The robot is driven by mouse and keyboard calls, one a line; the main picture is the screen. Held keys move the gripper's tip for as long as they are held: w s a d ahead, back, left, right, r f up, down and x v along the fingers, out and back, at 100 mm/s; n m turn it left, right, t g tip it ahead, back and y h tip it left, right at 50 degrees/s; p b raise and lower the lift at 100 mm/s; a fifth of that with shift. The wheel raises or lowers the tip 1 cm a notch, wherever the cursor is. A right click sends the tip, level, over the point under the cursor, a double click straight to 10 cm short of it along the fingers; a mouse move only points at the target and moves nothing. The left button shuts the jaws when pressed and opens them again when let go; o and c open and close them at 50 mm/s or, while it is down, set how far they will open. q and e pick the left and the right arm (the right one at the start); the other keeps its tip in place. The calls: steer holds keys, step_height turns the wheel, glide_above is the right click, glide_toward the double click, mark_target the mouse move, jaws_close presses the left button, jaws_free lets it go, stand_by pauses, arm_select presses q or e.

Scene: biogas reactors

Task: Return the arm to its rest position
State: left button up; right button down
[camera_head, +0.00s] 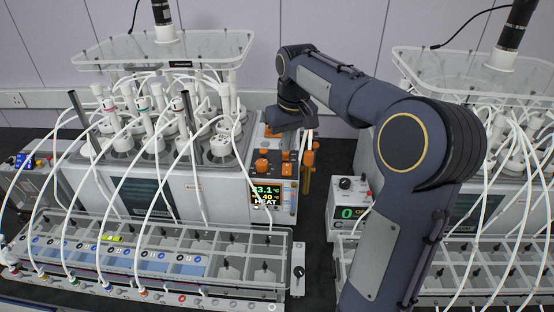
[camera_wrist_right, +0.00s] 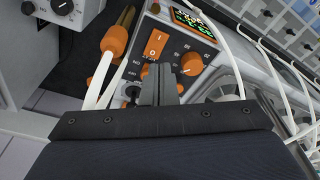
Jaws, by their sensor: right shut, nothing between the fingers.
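My right arm (camera_head: 370,240) rises from the lower right of the head view and bends over to the left reactor. My right gripper (camera_head: 284,122) is above the top of that reactor's control panel (camera_head: 286,193). In the right wrist view its fingers (camera_wrist_right: 159,72) are together with nothing between them. They point at the panel, between the orange switch (camera_wrist_right: 155,44) and the round orange knob (camera_wrist_right: 191,64). The wrist view does not settle whether the tips touch the panel. In the head view the fingertips are hard to make out. My left gripper is not in view.
An orange-handled part (camera_head: 308,160) is right of the panel. A second reactor with a small control box (camera_head: 347,204) stands to the right, partly behind my arm.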

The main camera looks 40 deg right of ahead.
steer(key=shift+s, duration=0.1)
steer(key=s+a+f+t+y+b, duration=0.1)
steer(key=s+a+f+t+y, duration=0.1)
steer(key=s+a+f, duration=0.3)
steer(key=s+a+f+t+y+b, duration=0.1)
steer(key=s+a+f, duration=0.5)
steer(key=s+a, duration=0.7)
steer(key=s+y+b, duration=0.1)
steer(key=s, duration=0.3)
steer(key=shift+s+a+t, duration=0.35)
steer(key=shift+s+t, duration=0.05)
